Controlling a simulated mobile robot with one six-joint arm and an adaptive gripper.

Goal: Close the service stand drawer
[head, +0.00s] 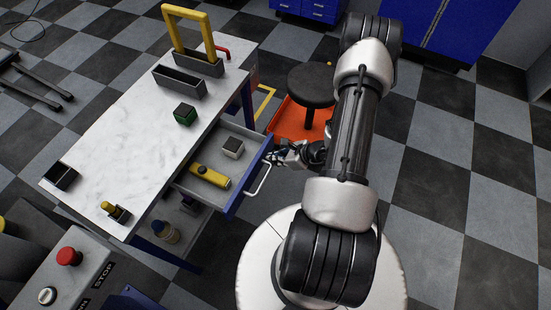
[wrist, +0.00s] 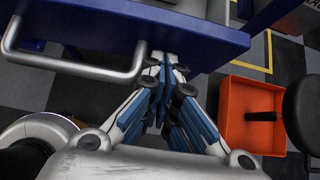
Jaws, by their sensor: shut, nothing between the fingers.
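The service stand (head: 120,155) has a pale top, and its drawer (head: 228,133) is pulled out to the right in the head view. The drawer has a blue front and a silver bar handle (head: 262,180). A yellow tool and a grey-white block lie inside it. My gripper (head: 272,157) is at the drawer front, beside the far end of the handle. In the wrist view my gripper (wrist: 166,62) is shut and empty, with its fingertips close against the blue front, just right of the handle (wrist: 75,68). I cannot tell whether they touch.
An orange tray (head: 290,122) and a round dark stool (head: 312,85) stand on the floor beyond my gripper. A control box with a red button (head: 69,257) is at the lower left. Checkered floor to the right is clear.

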